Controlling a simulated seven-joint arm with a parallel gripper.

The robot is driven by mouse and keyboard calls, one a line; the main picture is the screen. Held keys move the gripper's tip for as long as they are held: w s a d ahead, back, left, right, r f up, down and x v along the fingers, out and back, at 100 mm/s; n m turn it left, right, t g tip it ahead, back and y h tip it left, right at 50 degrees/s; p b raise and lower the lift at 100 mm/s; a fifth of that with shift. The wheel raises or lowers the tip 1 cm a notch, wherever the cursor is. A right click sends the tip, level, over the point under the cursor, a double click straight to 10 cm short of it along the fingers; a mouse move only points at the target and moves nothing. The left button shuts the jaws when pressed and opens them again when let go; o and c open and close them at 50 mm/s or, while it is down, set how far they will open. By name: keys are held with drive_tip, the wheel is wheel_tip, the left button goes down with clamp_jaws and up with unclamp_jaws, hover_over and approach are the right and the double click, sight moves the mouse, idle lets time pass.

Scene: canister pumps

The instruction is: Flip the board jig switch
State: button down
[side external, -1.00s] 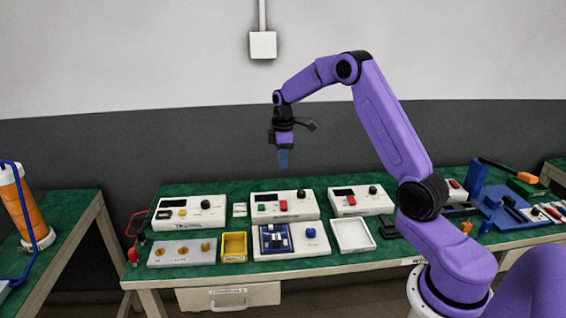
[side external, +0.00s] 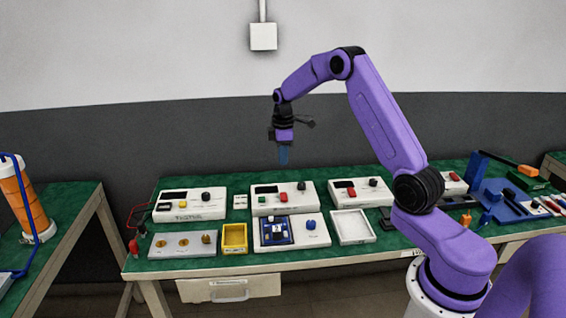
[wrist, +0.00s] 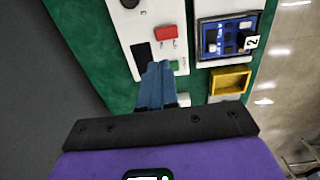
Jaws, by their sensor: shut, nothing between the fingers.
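The board jig (side external: 291,232) is a white box at the front middle of the green bench, with a blue board (side external: 276,230) on its left and a blue knob (side external: 310,224) on its right. In the wrist view the blue board (wrist: 228,38) shows at upper right, with small dark and white parts and a tag reading 2. I cannot tell which part is the switch. My gripper (side external: 283,157) hangs above the back of the bench, behind and well above the jig. Its blue fingers (wrist: 157,85) are together and empty, pointing down.
A white box with red and green buttons (side external: 283,198) stands behind the jig, under my gripper. A yellow tray (side external: 234,238) is left of the jig and a white tray (side external: 352,227) right of it. Other control boxes stand left (side external: 190,204) and right (side external: 359,192).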

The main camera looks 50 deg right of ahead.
sight(283, 194)
wheel_tip(283, 194, down, 12)
drive_tip(key=shift+d+r, duration=0.1)
idle(0.5)
drive_tip(key=shift+w+f, duration=0.1)
drive_tip(key=shift+f, duration=0.15)
drive_tip(key=shift+s+a+r, duration=0.2)
drive_tip(key=shift+s+a, duration=0.35)
drive_tip(key=shift+s, duration=0.05)
idle(0.4)
wheel_tip(283, 194, up, 14)
idle(0.4)
